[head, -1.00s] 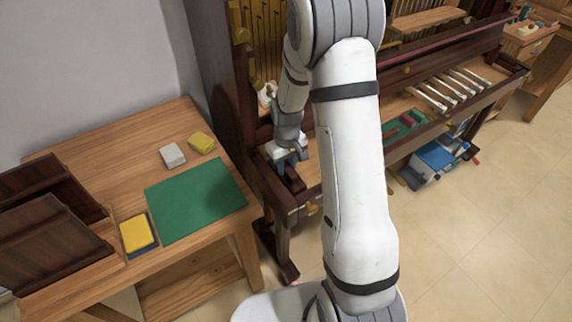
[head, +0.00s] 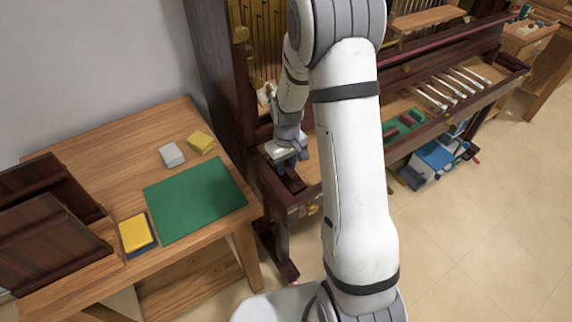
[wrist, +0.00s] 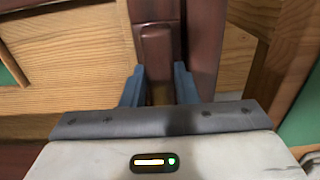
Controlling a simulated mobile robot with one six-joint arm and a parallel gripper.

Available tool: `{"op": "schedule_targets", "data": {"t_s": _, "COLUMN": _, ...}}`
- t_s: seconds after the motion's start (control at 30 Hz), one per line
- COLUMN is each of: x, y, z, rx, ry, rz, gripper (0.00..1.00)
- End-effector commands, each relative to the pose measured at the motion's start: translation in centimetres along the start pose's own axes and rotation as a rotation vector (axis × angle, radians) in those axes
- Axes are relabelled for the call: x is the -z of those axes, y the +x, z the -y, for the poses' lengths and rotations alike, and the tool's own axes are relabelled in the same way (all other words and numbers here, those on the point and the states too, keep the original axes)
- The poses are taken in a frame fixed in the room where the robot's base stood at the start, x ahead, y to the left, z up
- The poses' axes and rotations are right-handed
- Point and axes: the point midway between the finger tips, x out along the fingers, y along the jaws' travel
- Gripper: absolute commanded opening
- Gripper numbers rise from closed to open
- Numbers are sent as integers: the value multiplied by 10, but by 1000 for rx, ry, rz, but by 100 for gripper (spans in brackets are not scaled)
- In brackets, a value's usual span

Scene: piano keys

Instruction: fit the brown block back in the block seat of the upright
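The brown block (wrist: 157,48) is a dark red-brown piece with rounded edges, seen between the fingers in the wrist view. My gripper (wrist: 158,84) has its two blue-grey fingers close against both sides of the block's near end, with no clear gap. In the head view my gripper (head: 289,160) points down over the key-end of the upright (head: 213,75), left of my arm. The block there is mostly hidden by the gripper. Dark red-brown wood of the upright lies right around the block in the wrist view; whether the block sits fully in its seat cannot be told.
The wooden side table (head: 110,140) at left carries a green mat (head: 196,199), a grey block (head: 172,155), a yellow block (head: 201,142), a yellow pad (head: 136,233) and dark panels (head: 45,240). Several white-tipped keys (head: 455,85) and a blue box (head: 437,157) are at right.

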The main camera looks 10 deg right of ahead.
Motion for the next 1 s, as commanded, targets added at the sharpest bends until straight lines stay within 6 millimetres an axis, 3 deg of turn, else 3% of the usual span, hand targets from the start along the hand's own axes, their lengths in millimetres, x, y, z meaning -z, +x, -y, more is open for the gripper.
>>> {"op": "schedule_targets", "data": {"t_s": 0.3, "x": 0, "y": 0, "z": 0, "rx": 0, "ry": 0, "rz": 0, "gripper": 52}}
{"op": "schedule_targets", "data": {"t_s": 0.57, "x": 0, "y": -2, "z": 0, "rx": 0, "ry": 0, "rz": 0, "gripper": 52}}
{"op": "schedule_targets", "data": {"t_s": 1.0, "x": 0, "y": -66, "z": 0, "rx": -1, "ry": 0, "rz": -3, "gripper": 52}}
